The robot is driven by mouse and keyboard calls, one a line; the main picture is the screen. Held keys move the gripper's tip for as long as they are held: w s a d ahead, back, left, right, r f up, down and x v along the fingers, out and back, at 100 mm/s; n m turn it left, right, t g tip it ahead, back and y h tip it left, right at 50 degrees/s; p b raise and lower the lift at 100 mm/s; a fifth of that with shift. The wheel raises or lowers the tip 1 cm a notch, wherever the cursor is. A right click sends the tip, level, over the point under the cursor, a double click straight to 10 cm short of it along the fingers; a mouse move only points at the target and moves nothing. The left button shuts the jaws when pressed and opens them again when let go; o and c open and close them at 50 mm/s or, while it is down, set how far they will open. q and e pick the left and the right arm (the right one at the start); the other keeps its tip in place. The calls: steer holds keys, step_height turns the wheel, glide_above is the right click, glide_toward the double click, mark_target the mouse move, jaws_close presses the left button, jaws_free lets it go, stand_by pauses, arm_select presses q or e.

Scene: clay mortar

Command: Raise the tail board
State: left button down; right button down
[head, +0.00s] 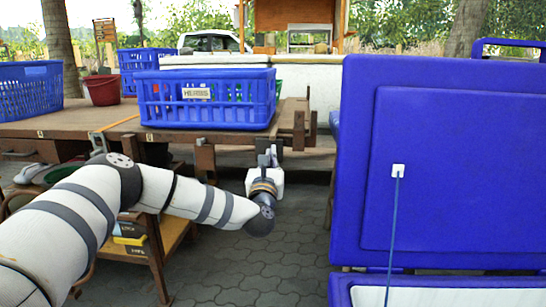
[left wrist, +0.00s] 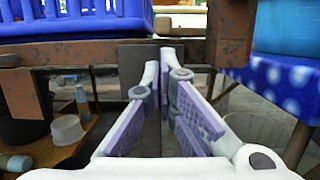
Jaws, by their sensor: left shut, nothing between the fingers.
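A wooden bench or cart bed (head: 60,130) runs across the left of the head view. Brown wooden end pieces (head: 300,118) stand at its right end, with a beam and short posts (head: 205,160) below its edge. I cannot tell which of these is the tail board. My left gripper (head: 268,158) is just below the bed's right end, fingers pointing away from me. In the left wrist view the left gripper (left wrist: 160,58) is shut and empty, close to a rusty brown beam (left wrist: 185,50) and a dark upright panel (left wrist: 138,75); contact is unclear. My right gripper is out of view.
A blue crate labelled HERBS (head: 207,100) sits near the bed's right edge. More blue crates (head: 30,88) and a red pot (head: 102,90) stand further left. A blue cooler with its lid raised (head: 450,165) fills the right. Paving (head: 270,265) between is clear.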

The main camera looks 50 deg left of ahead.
arm_select(q)
steer(key=shift+x, duration=1.05)
steer(key=shift+r, duration=0.1)
steer(key=shift+r+m, duration=0.4)
steer(key=shift+m, duration=0.2)
